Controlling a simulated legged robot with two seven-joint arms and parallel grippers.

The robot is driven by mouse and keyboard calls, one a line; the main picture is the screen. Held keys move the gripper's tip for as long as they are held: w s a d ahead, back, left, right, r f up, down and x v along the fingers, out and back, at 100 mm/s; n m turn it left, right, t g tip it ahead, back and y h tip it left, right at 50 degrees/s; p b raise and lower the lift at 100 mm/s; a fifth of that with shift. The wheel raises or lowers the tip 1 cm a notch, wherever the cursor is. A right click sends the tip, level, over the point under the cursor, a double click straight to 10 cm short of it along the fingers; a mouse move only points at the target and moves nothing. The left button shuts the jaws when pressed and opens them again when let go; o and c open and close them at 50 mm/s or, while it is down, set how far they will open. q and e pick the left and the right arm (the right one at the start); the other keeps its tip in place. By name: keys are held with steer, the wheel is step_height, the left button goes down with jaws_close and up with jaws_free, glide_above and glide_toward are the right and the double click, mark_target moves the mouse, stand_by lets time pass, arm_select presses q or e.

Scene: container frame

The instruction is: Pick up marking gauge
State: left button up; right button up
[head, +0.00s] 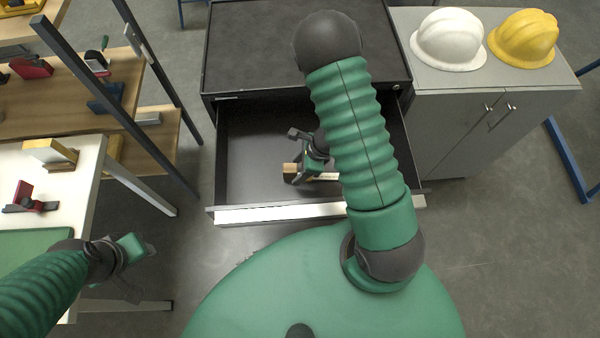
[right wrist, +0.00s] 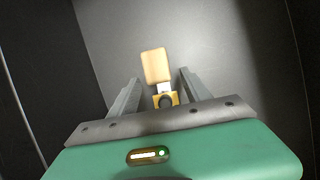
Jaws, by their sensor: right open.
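The marking gauge (right wrist: 155,66) shows in the right wrist view as a light wooden block with a pale stem and a yellow-and-dark part nearer the palm. In the head view the light wooden piece (head: 290,168) lies inside the open drawer, partly hidden by my gripper. My right gripper (head: 293,155) is in the drawer over it. Its two fingers stand apart on either side of the gauge in the right wrist view (right wrist: 160,78), with gaps showing. My left gripper (head: 138,268) is empty at the lower left, beside the white table; its finger spacing is unclear.
A grey cabinet (head: 440,75) with a white helmet (head: 449,38) and a yellow helmet (head: 524,38) stands right. A white table (head: 85,170) and wooden shelves stand left.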

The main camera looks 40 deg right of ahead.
steer(key=shift+a+x, duration=0.25)
steer(key=shift+x, duration=1)
steer(key=shift+d, duration=0.35)
steer(key=shift+c, duration=0.8)
steer(key=shift+d, duration=0.2)
steer(key=c, duration=0.5)
steer(key=shift+a, duration=0.15)
steer(key=c, duration=0.5)
steer(key=shift+a+r, duration=0.15)
steer(key=shift+a, duration=0.05)
jaws_close()
